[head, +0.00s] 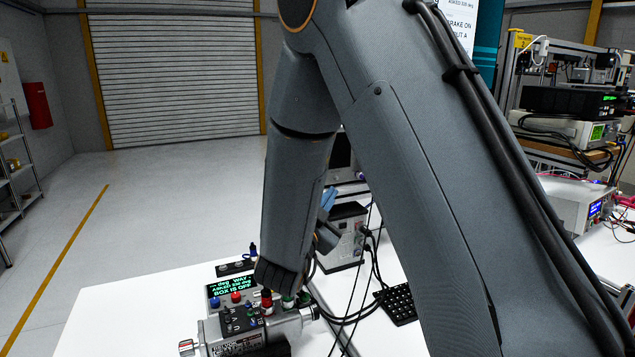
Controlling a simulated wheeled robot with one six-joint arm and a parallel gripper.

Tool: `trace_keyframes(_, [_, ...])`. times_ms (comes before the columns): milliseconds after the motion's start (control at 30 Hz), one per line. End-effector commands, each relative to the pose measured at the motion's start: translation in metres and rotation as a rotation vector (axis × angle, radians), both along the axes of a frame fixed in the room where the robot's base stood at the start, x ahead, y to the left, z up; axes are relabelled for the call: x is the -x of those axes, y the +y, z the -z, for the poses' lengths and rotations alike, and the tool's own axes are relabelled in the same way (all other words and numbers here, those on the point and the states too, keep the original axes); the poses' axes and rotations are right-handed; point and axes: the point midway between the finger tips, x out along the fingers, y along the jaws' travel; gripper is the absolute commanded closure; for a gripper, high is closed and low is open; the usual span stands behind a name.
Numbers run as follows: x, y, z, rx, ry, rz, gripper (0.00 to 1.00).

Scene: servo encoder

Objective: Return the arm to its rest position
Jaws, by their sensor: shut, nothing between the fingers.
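My arm fills the middle and right of the head view. Its thick grey upper link slants from the lower right up to an elbow at the top edge. The forearm hangs down from there over the white table (110,310). Its dark lower end is just behind and above a grey cylindrical motor unit (240,328). Part of a wrist link shows beside the forearm. I cannot make out the fingers of my gripper; the forearm hides that area.
A control box with a lit green display (232,285) sits behind the motor unit. Black cables (375,262) and a keypad (397,303) lie right of the forearm. An instrument rack (570,100) stands at right. Open floor (150,195) lies at left.

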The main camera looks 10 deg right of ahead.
Motion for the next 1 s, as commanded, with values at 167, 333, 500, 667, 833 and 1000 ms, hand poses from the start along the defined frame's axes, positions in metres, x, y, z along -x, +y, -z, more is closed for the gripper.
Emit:
trace_keyframes(167, [0.000, 0.000, 0.000, 0.000, 0.000, 0.000, 1.00])
trace_keyframes(333, [-0.005, 0.000, 0.005, -0.015, 0.039, -0.026, 1.00])
trace_keyframes(500, [-0.015, 0.004, 0.030, -0.055, 0.202, -0.130, 1.00])
trace_keyframes(667, [-0.014, 0.015, 0.060, -0.079, 0.406, -0.264, 1.00])
trace_keyframes(833, [0.005, 0.026, 0.092, -0.077, 0.631, -0.406, 1.00])
trace_keyframes(1000, [0.043, 0.035, 0.122, -0.056, 0.864, -0.543, 1.00])
